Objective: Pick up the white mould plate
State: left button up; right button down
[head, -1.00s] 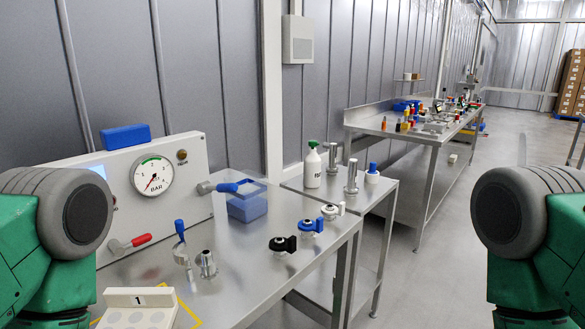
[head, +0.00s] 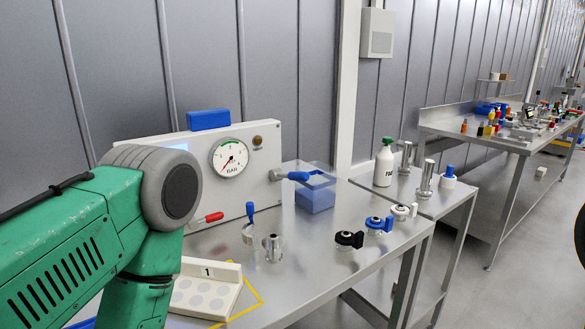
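The white mould plate (head: 207,287) lies on the steel table at the lower middle-left. It has round grey cavities and a raised back edge marked "1". It sits within a yellow outline on the table top, and its left end is partly hidden by my green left arm. My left arm fills the left of the view, but its gripper is out of the picture. Only a dark sliver of my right arm shows at the right edge, and its gripper is out of view too.
A gauge panel (head: 205,158) with a red lever (head: 207,219) stands behind the plate. A blue-handled valve (head: 250,228), a metal fitting (head: 272,248), a blue box (head: 315,197) and black (head: 347,240) and blue knobs (head: 379,224) stand to the right. A bottle (head: 384,165) stands on a second table.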

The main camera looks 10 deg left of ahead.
aim_at(210, 290)
jog(key=u, duration=1.1)
